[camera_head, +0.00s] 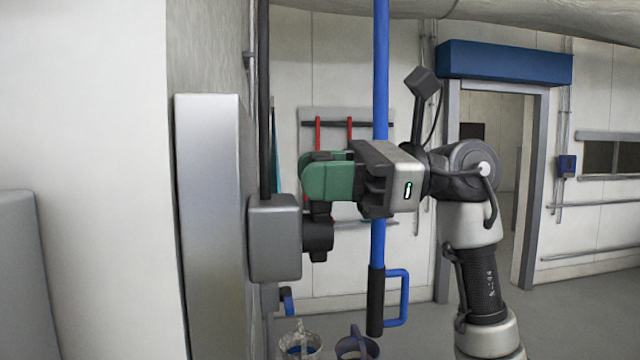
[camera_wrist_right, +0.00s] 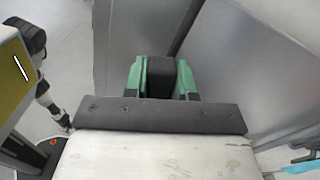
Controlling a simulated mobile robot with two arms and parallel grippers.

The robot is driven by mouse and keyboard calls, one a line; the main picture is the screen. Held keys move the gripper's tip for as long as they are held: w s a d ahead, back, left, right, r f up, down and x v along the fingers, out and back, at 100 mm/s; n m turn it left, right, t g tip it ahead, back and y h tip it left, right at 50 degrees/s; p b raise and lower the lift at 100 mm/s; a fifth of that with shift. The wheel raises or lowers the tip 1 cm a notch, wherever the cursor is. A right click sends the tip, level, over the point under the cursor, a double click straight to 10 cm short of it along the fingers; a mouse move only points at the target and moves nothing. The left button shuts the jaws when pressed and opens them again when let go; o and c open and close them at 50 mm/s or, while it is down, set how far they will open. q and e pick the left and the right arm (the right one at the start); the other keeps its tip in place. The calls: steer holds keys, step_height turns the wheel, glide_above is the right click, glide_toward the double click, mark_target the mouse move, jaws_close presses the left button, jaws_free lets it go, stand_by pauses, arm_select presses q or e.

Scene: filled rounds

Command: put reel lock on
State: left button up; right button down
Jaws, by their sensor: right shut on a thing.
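My right gripper (camera_head: 316,178) has green fingers and reaches in from the right at mid-height. It is shut on a black lock piece, which shows between the two green fingers in the wrist view (camera_wrist_right: 161,78). In the head view the fingers hide the upper part of this piece. Below them, its black knob-like lower part (camera_head: 318,234) sits against the right side of a grey box (camera_head: 275,240). I cannot tell whether the lock is engaged. No reel is clearly visible. My left gripper is not in view.
A black vertical pole (camera_head: 263,100) rises from the grey box beside a metal panel (camera_head: 210,220). A blue vertical pole (camera_head: 380,60) with a blue side handle (camera_head: 404,298) crosses near my gripper. Buckets (camera_head: 300,343) stand low down. A doorway (camera_head: 495,150) is at the right.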

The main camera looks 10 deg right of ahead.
steer(key=c, duration=0.9)
jaws_free()
steer(key=shift+d, duration=0.3)
steer(key=shift+d+b, duration=1.7)
steer(key=shift+d, duration=3.45)
